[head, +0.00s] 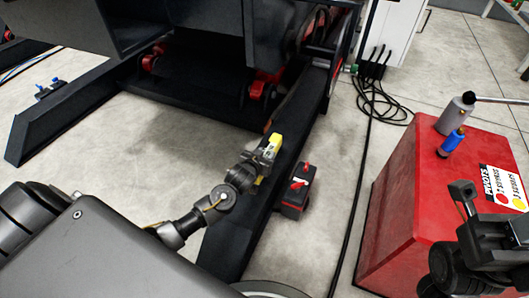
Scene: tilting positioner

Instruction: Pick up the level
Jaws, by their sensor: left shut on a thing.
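The level (274,142) is a small yellow bar near the middle of the head view, over the long dark beam of the machine frame. My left gripper (266,157) is shut on it, and the fingers hide its middle part. I cannot tell whether the level touches the beam or is held above it. My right gripper (463,192) is at the right edge, in front of the red cabinet, away from the level. Its jaw opening is not clear.
A red cabinet (398,190) stands at the right, with a grey bottle (455,114), a blue bottle (451,142) and a sign on top. A black-and-red box (295,192) sits beside the beam (283,167). Black cables (372,95) lie on the floor.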

